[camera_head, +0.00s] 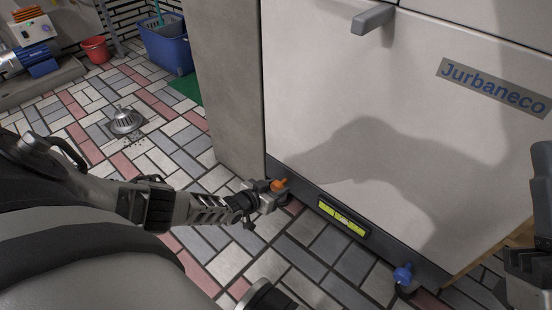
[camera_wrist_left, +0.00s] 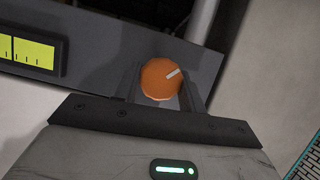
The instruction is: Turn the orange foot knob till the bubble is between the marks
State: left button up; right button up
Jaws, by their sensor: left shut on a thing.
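The orange foot knob (camera_head: 279,184) sits at the lower left corner of the white appliance. My left gripper (camera_head: 272,193) is at the knob and shut on it. In the left wrist view the orange knob (camera_wrist_left: 161,79) shows between the fingers, with a pale pointer line toward the upper right. The yellow-green level (camera_head: 343,217) is on the dark plinth right of the knob; its bubble is too small to place against the marks. Part of the level (camera_wrist_left: 30,52) shows in the left wrist view, without a clear bubble. My right gripper (camera_head: 530,255) is partly visible at the right edge; its jaws are unclear.
A blue foot knob (camera_head: 403,274) is at the plinth's right end. The appliance front (camera_head: 400,150) rises behind my left gripper, and a wall pillar (camera_head: 224,80) stands to its left. A floor drain (camera_head: 124,120), red bucket (camera_head: 95,49) and blue bin (camera_head: 167,45) are farther back.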

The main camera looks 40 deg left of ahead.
pick_arm(q)
jog(key=shift+s+d+m+y+p, duration=0.1)
jog(key=shift+m+y+p, duration=0.45)
jog(key=shift+m+y, duration=0.35)
jog(key=shift+f+m+y, duration=0.15)
jog(key=shift+m+y, duration=0.35)
jog(key=shift+m, duration=0.5)
jog(key=shift+m+t+y, duration=0.3)
jog(key=shift+m+y, duration=0.1)
jog(key=shift+m, duration=0.4)
jog(key=shift+m+y, duration=0.4)
jog(key=shift+m, duration=0.2)
pick_arm(e)
jog(key=shift+w+d+f+m+h, duration=0.1)
jog(key=shift+w+f+m+h, duration=0.1)
jog(key=shift+f+m+h, duration=0.4)
jog(key=shift+w+d+f+m+h, duration=0.1)
jog(key=shift+w+f+m+h, duration=0.2)
jog(key=shift+m, duration=0.4)
jog(key=shift+s+a, duration=0.1)
jog(key=shift+s, duration=0.05)
pick_arm(q)
jog(key=o, duration=1)
jog(key=shift+c, duration=0.2)
